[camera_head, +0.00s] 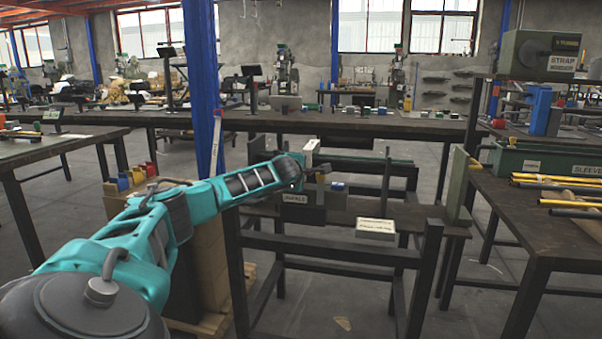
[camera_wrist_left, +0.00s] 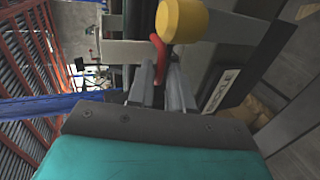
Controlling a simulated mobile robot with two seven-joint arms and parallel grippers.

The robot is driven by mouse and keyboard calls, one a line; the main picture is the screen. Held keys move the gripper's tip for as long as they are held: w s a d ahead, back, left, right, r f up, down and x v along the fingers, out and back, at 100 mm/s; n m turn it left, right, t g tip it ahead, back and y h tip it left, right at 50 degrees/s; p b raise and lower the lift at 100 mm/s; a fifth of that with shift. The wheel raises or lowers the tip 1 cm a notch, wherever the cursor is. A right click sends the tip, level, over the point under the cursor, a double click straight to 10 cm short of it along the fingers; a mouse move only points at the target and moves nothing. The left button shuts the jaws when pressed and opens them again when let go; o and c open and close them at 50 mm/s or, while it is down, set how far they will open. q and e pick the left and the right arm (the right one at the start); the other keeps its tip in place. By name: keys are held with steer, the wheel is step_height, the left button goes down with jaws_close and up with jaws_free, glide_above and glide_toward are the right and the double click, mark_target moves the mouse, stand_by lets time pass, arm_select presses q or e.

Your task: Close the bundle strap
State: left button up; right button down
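My left arm reaches in from the left to the low strap bench in the middle of the head view. In the left wrist view my left gripper's two grey fingers (camera_wrist_left: 163,78) point at a red lever (camera_wrist_left: 158,48). The lever's lower end lies at or between the fingertips, with a narrow gap between the fingers; I cannot tell whether they grip it. A round yellow knob (camera_wrist_left: 182,20) sits just beside the lever. A dark plate with white lettering (camera_head: 294,198) hangs below the gripper in the head view. The strap itself is not clearly visible. My right gripper is out of view.
A white labelled box (camera_head: 376,229) stands on the bench's front right. A blue block (camera_head: 338,188) is near the gripper. A blue post (camera_head: 203,80) rises behind my arm. The right table (camera_head: 540,225) holds yellow and black rods (camera_head: 555,190).

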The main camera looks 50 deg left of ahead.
arm_select(q)
steer(key=shift+o, duration=1.3)
steer(key=shift+r, duration=0.1)
steer(key=shift+s+d, duration=0.1)
steer(key=v, duration=1.2)
steer(key=shift+s+d+r, duration=0.2)
steer(key=shift+s+d, duration=0.05)
